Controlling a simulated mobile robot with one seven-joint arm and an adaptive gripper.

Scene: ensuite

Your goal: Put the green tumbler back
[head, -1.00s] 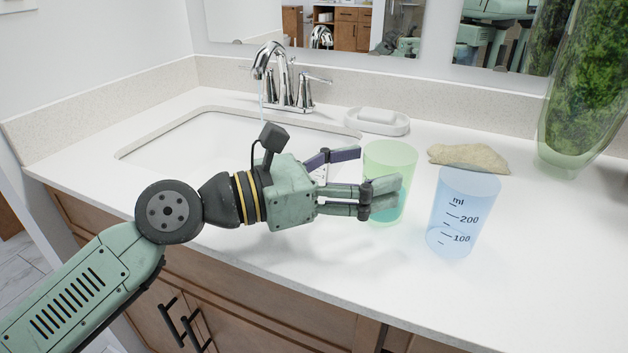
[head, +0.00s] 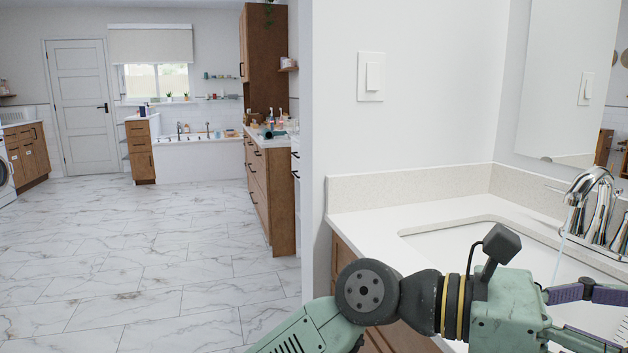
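My gripper (head: 601,318) is at the lower right edge of the head view, over the sink side of the counter. Only the base of its fingers shows, and the fingertips are cut off by the picture's edge. The green tumbler is out of view now, so I cannot see whether it is between the fingers.
The white counter (head: 375,227) with its sink (head: 450,238) and chrome faucet (head: 592,205) is at the right. A wall with a light switch (head: 371,77) stands behind it. Wide marble floor (head: 150,260) is clear at left, leading to a bathtub (head: 190,160) and wooden cabinets (head: 268,195).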

